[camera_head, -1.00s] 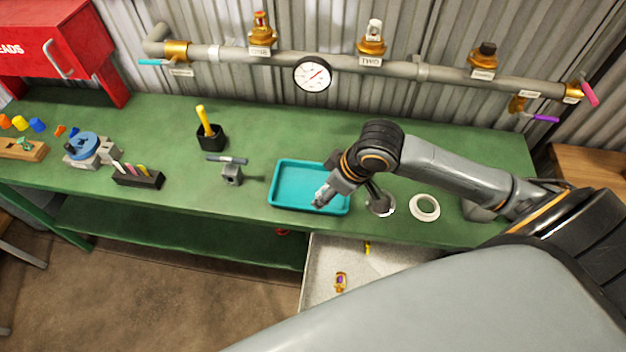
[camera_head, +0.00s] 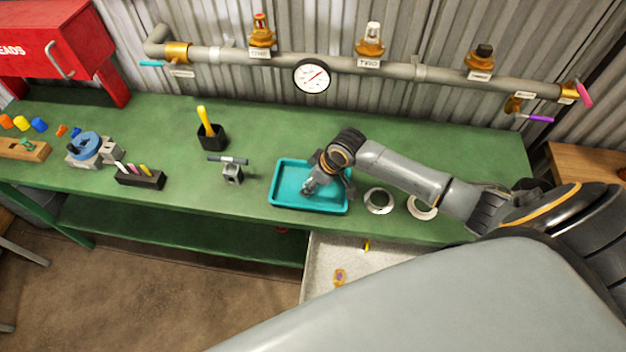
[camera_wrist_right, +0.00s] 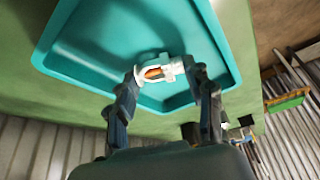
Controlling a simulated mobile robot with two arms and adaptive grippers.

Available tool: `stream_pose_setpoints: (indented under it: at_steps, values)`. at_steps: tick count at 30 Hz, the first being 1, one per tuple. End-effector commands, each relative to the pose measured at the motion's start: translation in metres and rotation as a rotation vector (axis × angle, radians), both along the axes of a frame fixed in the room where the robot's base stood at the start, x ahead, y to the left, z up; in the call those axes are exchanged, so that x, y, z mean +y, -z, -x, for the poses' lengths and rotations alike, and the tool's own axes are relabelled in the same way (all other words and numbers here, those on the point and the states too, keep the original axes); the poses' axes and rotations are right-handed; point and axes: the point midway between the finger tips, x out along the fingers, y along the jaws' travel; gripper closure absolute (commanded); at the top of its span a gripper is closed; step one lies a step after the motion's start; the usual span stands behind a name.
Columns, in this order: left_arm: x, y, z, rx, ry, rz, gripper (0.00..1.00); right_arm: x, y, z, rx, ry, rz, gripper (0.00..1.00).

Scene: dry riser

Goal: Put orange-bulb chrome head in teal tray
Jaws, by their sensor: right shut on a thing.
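The teal tray (camera_head: 283,203) lies on the green bench; it fills much of the right wrist view (camera_wrist_right: 75,62). My right gripper (camera_head: 316,184) is over the tray. In the right wrist view its fingers (camera_wrist_right: 160,75) are shut on the chrome head (camera_wrist_right: 158,68), whose orange bulb shows in the middle of its frame. The head is above or inside the tray; I cannot tell whether it touches the tray floor. In the head view the head is small and partly hidden by the gripper. My left gripper does not show.
A dark-centred round fitting (camera_head: 379,201) and a white ring (camera_head: 422,207) stand right of the tray. A small grey vise (camera_head: 232,173) stands to its left. A drawer (camera_head: 322,262) below holds two small brass-coloured parts. A pipe with several heads (camera_head: 340,64) runs along the wall behind.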

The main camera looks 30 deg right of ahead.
Motion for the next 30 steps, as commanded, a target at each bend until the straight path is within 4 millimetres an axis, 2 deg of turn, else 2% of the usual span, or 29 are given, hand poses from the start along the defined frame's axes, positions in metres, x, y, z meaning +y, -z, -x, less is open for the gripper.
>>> stream_pose_setpoints:
  at_steps: [9, 10, 12, 13, 23, 26, 30]
  values:
    - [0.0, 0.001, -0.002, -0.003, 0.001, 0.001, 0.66, 0.0, 0.003, 0.0, 0.0, 0.0, 0.0, 0.86]
    - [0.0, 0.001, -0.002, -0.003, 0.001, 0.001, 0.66, 0.0, 0.002, 0.0, 0.0, 0.0, 0.001, 0.42]
    - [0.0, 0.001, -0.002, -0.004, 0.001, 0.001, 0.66, 0.0, 0.002, 0.0, 0.0, 0.0, 0.001, 0.28]
    - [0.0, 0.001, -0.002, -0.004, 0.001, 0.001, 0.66, 0.0, 0.002, 0.0, 0.0, 0.0, 0.0, 0.25]
    - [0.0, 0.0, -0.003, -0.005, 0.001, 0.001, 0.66, 0.0, 0.0, 0.0, -0.001, 0.0, 0.0, 0.25]
    - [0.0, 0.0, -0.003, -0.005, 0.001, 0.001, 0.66, -0.002, -0.007, 0.001, -0.003, 0.0, 0.001, 0.25]
    - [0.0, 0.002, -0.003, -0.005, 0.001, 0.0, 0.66, -0.007, -0.028, 0.009, -0.004, -0.002, 0.003, 0.25]
